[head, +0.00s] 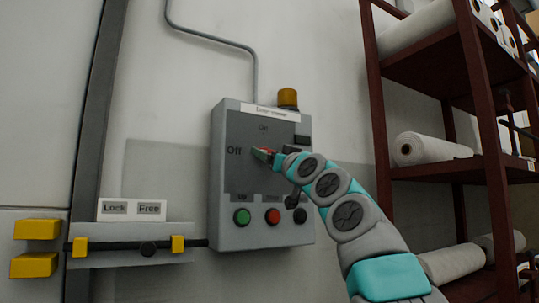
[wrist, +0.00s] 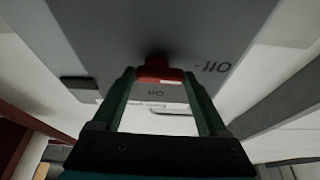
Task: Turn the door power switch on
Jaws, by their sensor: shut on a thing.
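The door power box (head: 218,215) is a grey wall panel with a darker face, marked "Off" at the left and "On" at the top. Its red switch handle (wrist: 160,75) sits between my fingertips in the wrist view; only a bit of red shows in the head view. My gripper (head: 264,154) reaches in from the right and is shut on the red handle, with one green finger on each side of it. In the wrist view, my gripper (wrist: 159,78) sees the labels upside down. The handle's exact angle is hard to tell.
Below the switch are a green button (head: 242,216), a red button (head: 273,216) and a dark one. An amber lamp (head: 288,97) tops the box. A Lock/Free latch (head: 130,245) is at left. A dark red rack (head: 480,120) with white rolls stands at right.

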